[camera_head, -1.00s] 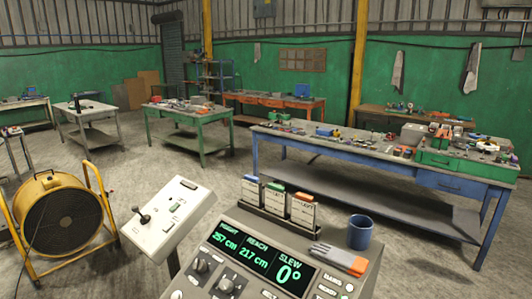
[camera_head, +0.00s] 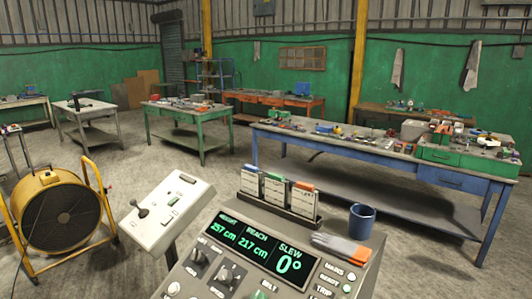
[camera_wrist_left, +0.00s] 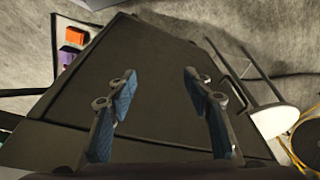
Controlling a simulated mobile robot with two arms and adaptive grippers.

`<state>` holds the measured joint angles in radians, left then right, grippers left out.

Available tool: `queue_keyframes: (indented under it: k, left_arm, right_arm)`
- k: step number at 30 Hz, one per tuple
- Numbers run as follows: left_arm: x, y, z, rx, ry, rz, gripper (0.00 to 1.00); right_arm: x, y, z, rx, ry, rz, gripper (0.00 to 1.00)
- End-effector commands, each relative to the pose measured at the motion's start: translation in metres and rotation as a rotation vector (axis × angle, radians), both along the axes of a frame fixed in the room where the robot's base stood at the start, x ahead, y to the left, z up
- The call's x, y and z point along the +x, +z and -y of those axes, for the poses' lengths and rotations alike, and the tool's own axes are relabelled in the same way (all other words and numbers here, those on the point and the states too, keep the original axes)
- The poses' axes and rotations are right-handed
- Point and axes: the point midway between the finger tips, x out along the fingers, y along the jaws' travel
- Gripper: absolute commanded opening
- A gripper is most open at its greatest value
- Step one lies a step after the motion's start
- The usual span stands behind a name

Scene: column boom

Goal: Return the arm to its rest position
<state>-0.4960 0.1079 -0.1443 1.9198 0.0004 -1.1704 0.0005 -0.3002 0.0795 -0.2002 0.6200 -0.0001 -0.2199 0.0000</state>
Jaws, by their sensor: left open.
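My left gripper (camera_wrist_left: 160,88) shows in the left wrist view with its two blue-padded fingers spread apart and nothing between them. It is over a dark flat panel; I cannot tell how far above. Neither arm shows in the head view, and my right gripper is out of sight. The control console (camera_head: 205,262) stands close in front in the head view. Its lit display (camera_head: 262,250) reads height 257 cm, reach 217 cm and slew 0°.
A joystick box (camera_head: 168,215) stands left of the console, with a yellow fan (camera_head: 60,210) further left. A card rack (camera_head: 277,205), blue mug (camera_head: 362,222) and gloves (camera_head: 340,247) lie along the console's back. A long blue workbench (camera_head: 340,147) stands behind; open floor lies between.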

Motion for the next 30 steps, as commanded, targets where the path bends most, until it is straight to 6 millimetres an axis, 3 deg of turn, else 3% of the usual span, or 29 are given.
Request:
queue_keyframes:
  k: [1, 6, 11, 18, 24, 30]
  left_arm:
    - [-0.005, -0.035, 0.000, 0.002, -0.002, -0.015, 0.47]
    - [-0.026, -0.123, -0.003, 0.005, -0.007, -0.044, 0.47]
    - [-0.058, -0.198, -0.007, 0.009, -0.014, -0.073, 0.47]
    - [-0.120, -0.294, -0.018, 0.014, -0.022, -0.113, 0.47]
    - [-0.173, -0.343, -0.028, 0.019, -0.030, -0.140, 0.47]
    - [-0.198, -0.360, -0.033, 0.021, -0.034, -0.150, 0.47]
  right_arm:
    - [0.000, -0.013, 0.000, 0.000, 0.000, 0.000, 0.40]
    - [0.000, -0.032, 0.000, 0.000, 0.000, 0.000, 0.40]
    - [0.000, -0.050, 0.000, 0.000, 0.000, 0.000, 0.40]
    - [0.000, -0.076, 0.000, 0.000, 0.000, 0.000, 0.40]
    - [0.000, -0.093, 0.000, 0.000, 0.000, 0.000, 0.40]
    - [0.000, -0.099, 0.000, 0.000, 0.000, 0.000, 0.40]
